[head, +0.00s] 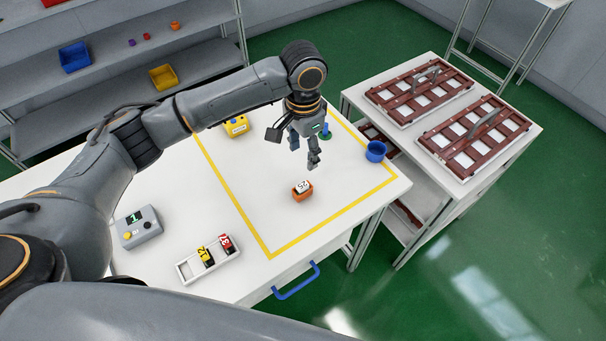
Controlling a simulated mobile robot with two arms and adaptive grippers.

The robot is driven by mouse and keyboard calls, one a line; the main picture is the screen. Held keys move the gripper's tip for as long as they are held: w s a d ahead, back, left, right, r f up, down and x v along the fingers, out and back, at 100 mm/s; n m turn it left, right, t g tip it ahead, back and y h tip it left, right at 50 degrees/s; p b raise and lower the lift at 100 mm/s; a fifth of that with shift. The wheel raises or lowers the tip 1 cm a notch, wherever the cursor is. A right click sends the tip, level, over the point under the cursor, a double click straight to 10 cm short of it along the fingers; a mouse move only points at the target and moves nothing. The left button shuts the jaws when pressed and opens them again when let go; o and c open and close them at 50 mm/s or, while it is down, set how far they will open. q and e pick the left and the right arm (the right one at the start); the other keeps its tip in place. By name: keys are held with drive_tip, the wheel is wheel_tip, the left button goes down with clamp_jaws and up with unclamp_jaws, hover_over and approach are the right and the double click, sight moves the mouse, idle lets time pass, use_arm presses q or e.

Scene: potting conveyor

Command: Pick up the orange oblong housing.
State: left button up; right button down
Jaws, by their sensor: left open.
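The orange oblong housing (302,194) lies on the white table inside the yellow outline, with a white numbered label on its top. My left gripper (304,157) points down above the table, a little behind the housing in the head view. It is open and empty, apart from the housing. My right gripper is not in view.
A white tray (188,273) with numbered pieces and a grey control box (139,228) stand at the front left. A side table (477,184) holds two brown frames.

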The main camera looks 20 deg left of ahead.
use_arm(q)
drive_tip(key=p, duration=0.1)
hover_over(302, 184)
wheel_tip(302, 184, down, 7)
drive_tip(key=shift+s+d+r, duration=0.1)
drive_tip(key=shift+d+r, duration=0.05)
drive_tip(key=shift+r, duration=0.05)
wheel_tip(302, 184, down, 3)
drive_tip(key=shift+f+p, duration=0.15)
drive_tip(key=shift+p, duration=0.8)
wheel_tip(302, 184, down, 2)
drive_tip(key=shift+f, duration=0.55)
drive_tip(key=shift+c, duration=0.6)
clamp_jaws()
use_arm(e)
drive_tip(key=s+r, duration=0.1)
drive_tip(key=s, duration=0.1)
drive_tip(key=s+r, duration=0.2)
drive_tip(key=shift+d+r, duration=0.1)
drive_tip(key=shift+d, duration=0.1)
